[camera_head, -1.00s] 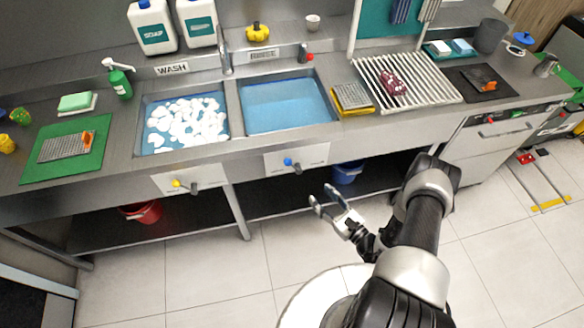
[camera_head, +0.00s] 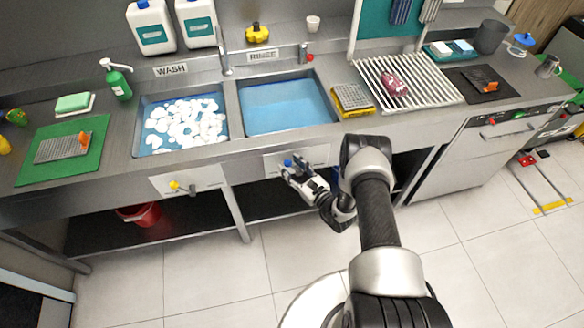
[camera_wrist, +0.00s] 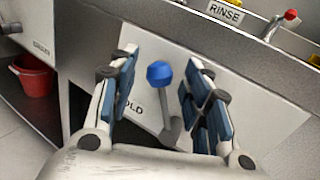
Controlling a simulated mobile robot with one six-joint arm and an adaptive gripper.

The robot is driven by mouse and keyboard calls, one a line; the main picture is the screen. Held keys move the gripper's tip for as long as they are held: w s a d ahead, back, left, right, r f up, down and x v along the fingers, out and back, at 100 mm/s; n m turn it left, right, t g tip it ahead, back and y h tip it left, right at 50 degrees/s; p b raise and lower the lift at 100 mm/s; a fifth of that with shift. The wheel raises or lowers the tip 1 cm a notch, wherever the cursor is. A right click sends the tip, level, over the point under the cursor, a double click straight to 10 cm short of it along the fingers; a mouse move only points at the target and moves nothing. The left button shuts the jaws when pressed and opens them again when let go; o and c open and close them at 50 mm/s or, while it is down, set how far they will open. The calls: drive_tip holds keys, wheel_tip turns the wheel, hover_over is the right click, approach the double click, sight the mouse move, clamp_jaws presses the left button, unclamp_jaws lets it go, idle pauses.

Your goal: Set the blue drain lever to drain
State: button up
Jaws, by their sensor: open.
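The blue drain lever (camera_wrist: 160,73) shows in the wrist view as a blue knob on a grey stem. It stands between the fingers of my gripper (camera_wrist: 158,90), which is open around it with a gap on each side. In the head view the blue knob (camera_head: 287,163) is a small spot at the tips of my gripper (camera_head: 294,170), in front of the white panel (camera_head: 318,154) under the rinse sink. The letters "OLD" show on the panel beside the stem in the wrist view; the rest of the lettering is hidden by my fingers.
A yellow lever (camera_head: 175,185) sits on the panel under the wash sink. The rinse basin (camera_head: 285,105) holds blue water. A red bucket (camera_head: 140,214) stands on the shelf at left. The counter's front edge lies just above my gripper.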

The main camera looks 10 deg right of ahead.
clamp_jaws()
idle(0.7)
